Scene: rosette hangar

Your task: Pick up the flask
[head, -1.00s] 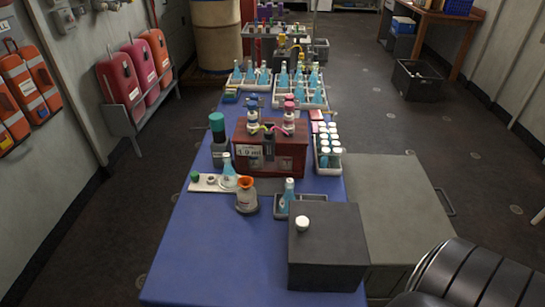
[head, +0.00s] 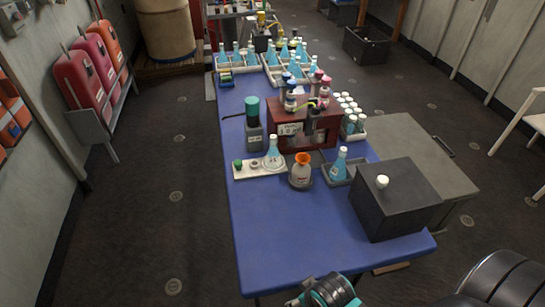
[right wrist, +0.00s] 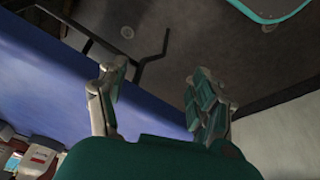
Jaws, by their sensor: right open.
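A conical flask with light blue liquid (head: 273,157) stands upright on a white board on the blue table. A second such flask (head: 340,168) stands upright in a small grey tray to its right, and several more stand in racks at the far end. I cannot tell which one the task means. My right gripper (right wrist: 158,75) is open and empty in the right wrist view, above the blue table's edge and the dark floor. A teal part, probably of my right arm, shows at the head view's bottom edge. My left gripper is not in view.
A dark green-capped bottle (head: 253,128), a red-brown box (head: 290,136) and a dark grey box (head: 396,203) are nearby. The front left of the blue table (head: 285,235) is clear.

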